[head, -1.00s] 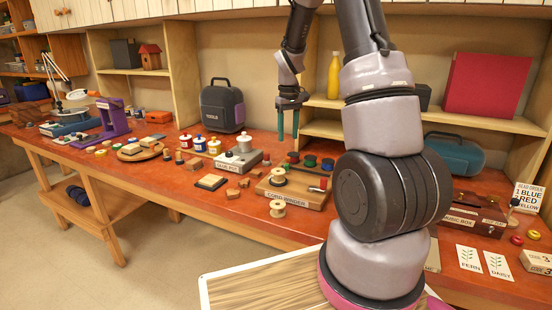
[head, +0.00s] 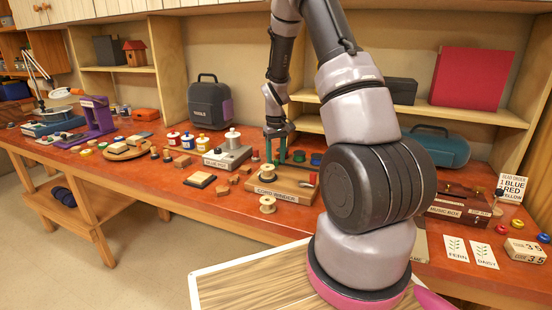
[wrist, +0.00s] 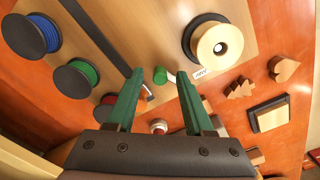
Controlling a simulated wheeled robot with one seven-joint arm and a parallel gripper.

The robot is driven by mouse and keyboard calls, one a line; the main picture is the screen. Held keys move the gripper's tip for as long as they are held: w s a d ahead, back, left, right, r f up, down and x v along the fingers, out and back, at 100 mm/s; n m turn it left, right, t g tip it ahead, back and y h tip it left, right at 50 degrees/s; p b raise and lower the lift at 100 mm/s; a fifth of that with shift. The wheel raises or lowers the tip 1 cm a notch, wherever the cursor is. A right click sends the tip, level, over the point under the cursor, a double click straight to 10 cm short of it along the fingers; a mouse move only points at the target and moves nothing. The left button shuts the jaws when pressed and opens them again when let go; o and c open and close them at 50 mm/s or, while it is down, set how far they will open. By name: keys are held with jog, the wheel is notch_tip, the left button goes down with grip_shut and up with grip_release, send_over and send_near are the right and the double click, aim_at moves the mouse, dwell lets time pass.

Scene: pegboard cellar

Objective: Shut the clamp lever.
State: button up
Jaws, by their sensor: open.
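The cord winder (head: 296,195) is a pale wooden board on the red-brown bench, with its name on the front edge. My gripper (head: 276,156) is over its left-back part, pointing down, open and empty. A cream spool (wrist: 217,45) sits to the right.
Blue (wrist: 32,35), green (wrist: 77,78) and red spools line the board's back. The glue pot (head: 228,157) stands close on the left. A loose spool (head: 268,205) stands in front. Small wooden shapes (wrist: 284,68) and a dark-framed pad (wrist: 269,115) lie nearby.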

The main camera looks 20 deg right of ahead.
grip_shut()
jog(key=shift+s+m, duration=0.1)
jog(key=shift+m, duration=0.2)
jog(key=m, duration=0.2)
jog(key=s+a+m, duration=0.1)
jog(key=shift+s+m, duration=0.15)
jog(key=shift+m, duration=0.25)
jog(key=shift+s+a+m, duration=0.15)
jog(key=shift+m, duration=0.5)
jog(key=shift+s+a+m, duration=0.15)
jog(key=shift+m, duration=0.5)
grip_release()
